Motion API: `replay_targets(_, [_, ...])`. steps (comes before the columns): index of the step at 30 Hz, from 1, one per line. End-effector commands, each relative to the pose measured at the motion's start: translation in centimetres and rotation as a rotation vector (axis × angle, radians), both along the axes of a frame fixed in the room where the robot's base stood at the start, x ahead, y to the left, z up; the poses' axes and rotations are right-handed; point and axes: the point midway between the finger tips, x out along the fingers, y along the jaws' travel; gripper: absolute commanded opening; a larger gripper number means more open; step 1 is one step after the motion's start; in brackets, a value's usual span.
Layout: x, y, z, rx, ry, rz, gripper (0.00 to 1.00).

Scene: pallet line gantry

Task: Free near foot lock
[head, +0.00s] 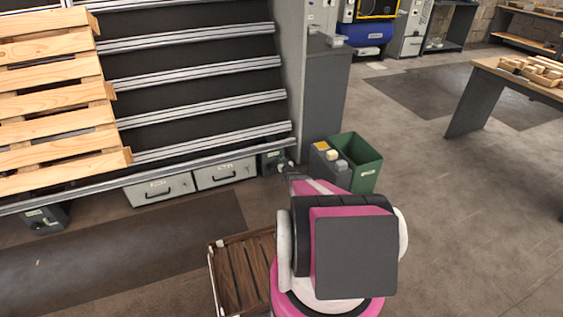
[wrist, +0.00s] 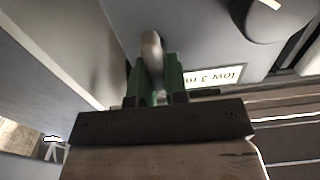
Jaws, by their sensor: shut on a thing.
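The foot lock is a dark box (head: 271,163) at the lower right end of the sloped rack, beside the drawers in the head view. In the wrist view its grey face (wrist: 200,30) fills the upper middle, with a white label showing upside down. My gripper (wrist: 154,80) has green fingers, shut on a pale rounded lever (wrist: 151,48) that stands out from that face. In the head view my gripper (head: 284,169) reaches the box, and my arm partly hides the contact. A second foot lock box (head: 46,220) sits at the rack's lower left.
Two grey drawers (head: 194,182) sit under the rack's lower rail. A wooden pallet (head: 50,100) rests on the rack at left. A green bin (head: 365,165) and a grey post (head: 325,100) stand close right. A slatted wooden crate (head: 240,275) is near my base. Floor is open at right.

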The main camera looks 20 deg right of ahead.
Motion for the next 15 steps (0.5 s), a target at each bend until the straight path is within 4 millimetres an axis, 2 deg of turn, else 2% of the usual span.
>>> replay_targets(8, [0.03, -0.26, 0.02, 0.129, 0.001, 0.0, 0.0])
replay_targets(15, [0.06, -0.65, -0.07, 0.337, 0.009, 0.0, 0.0])
